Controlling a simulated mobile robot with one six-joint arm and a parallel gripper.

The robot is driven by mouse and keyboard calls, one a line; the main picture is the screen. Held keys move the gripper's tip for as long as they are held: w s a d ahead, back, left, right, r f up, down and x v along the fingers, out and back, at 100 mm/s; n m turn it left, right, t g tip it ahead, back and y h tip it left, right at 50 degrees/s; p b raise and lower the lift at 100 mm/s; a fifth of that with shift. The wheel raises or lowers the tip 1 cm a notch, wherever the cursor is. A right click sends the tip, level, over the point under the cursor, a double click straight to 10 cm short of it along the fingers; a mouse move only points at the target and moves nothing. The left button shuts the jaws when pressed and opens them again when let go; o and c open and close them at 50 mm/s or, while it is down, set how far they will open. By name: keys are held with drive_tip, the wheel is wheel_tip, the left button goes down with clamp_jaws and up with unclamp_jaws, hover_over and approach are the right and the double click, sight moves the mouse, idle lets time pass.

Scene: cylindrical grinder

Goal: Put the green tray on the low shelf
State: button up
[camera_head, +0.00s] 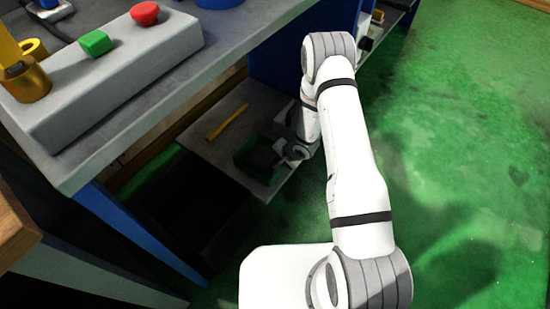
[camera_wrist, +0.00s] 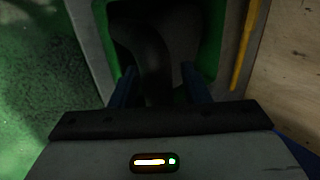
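The green tray (camera_head: 243,157) sits on the grey low shelf (camera_head: 205,140) under the bench in the head view, near the shelf's right end. In the wrist view its green walls (camera_wrist: 211,45) show left and right of a dark inside. A dark curved shape (camera_wrist: 150,45) lies there; I cannot tell if it is an object or a shadow. My gripper (camera_head: 285,154) is at the tray's right side, partly hiding it. In the wrist view my gripper (camera_wrist: 160,86) has its two fingers wide apart, with no tray wall visibly pinched between them.
A yellow rod (camera_head: 228,122) lies on the low shelf beside the tray; it also shows in the wrist view (camera_wrist: 243,45). The bench top (camera_head: 225,45) overhangs the shelf. A blue panel (camera_head: 285,50) stands behind my arm. The green floor (camera_head: 460,160) at right is clear.

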drive_tip(key=shift+o, duration=0.2)
drive_tip(key=s+d+r+n+h+p, duration=0.15)
drive_tip(key=d+r, duration=0.35)
drive_tip(key=r, duration=0.6)
drive_tip(key=s+d+r+n+h+p, duration=0.1)
drive_tip(key=s+d+r+h+p, duration=0.3)
drive_tip(key=r, duration=0.7)
drive_tip(key=d+r+n+h+b, duration=0.1)
drive_tip(key=d+r, duration=0.5)
drive_tip(key=r, duration=0.4)
drive_tip(key=s+a+r+n+g, duration=0.1)
drive_tip(key=s+r+n, duration=0.1)
drive_tip(key=s+r, duration=0.5)
drive_tip(key=s+a+r+n+g+y, duration=0.1)
drive_tip(key=s+r+n+g, duration=0.1)
drive_tip(key=s+r, duration=0.6)
drive_tip(key=s, duration=0.5)
drive_tip(key=shift+s+a, duration=0.4)
drive_tip(key=shift+r, duration=0.1)
